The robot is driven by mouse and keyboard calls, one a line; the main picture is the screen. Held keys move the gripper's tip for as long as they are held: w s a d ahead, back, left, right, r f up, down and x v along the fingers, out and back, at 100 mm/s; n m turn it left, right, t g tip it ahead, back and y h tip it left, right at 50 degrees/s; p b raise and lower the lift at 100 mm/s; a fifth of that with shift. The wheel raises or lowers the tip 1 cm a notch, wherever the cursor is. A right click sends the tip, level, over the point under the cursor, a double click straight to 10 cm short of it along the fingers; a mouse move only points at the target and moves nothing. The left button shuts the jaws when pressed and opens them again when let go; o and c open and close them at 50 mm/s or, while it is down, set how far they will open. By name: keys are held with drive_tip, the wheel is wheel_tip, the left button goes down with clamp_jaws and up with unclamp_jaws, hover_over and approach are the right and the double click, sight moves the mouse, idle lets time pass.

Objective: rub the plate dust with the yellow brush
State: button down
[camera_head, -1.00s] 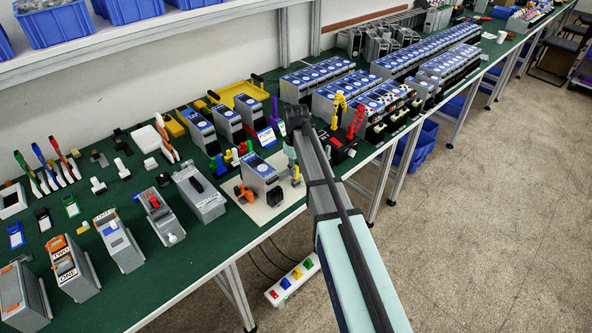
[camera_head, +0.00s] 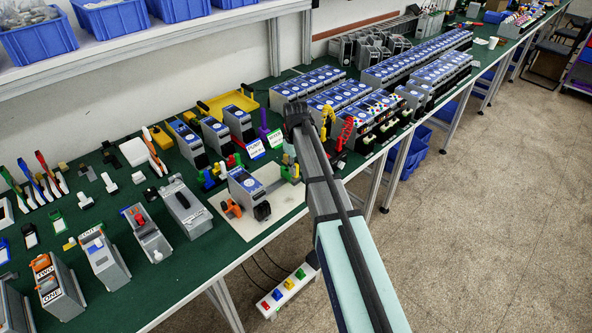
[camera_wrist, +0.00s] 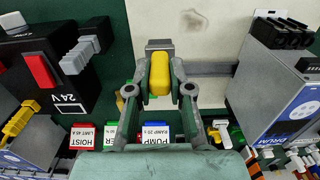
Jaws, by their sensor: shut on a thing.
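My gripper (camera_wrist: 160,82) is shut on the yellow brush (camera_wrist: 160,68), which sits between both fingertips in the wrist view. A grey block (camera_wrist: 160,44) shows just beyond the brush; I cannot tell whether it belongs to it. The cream plate (camera_wrist: 221,25) lies beneath, with a dark dust smudge (camera_wrist: 188,26) beyond the brush and slightly right. I cannot tell whether the brush touches the plate. In the head view the plate (camera_head: 288,197) lies at the bench's front edge, left of my arm.
A grey soft starter (camera_head: 246,190) stands on the plate, with an orange clamp (camera_head: 231,208) beside it. A black box with a red switch (camera_wrist: 50,70) is left in the wrist view. Upright tags (camera_wrist: 156,134) are near my gripper.

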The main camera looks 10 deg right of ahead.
drive_tip(key=shift+r+p, duration=1)
drive_tip(key=shift+r, duration=1.2)
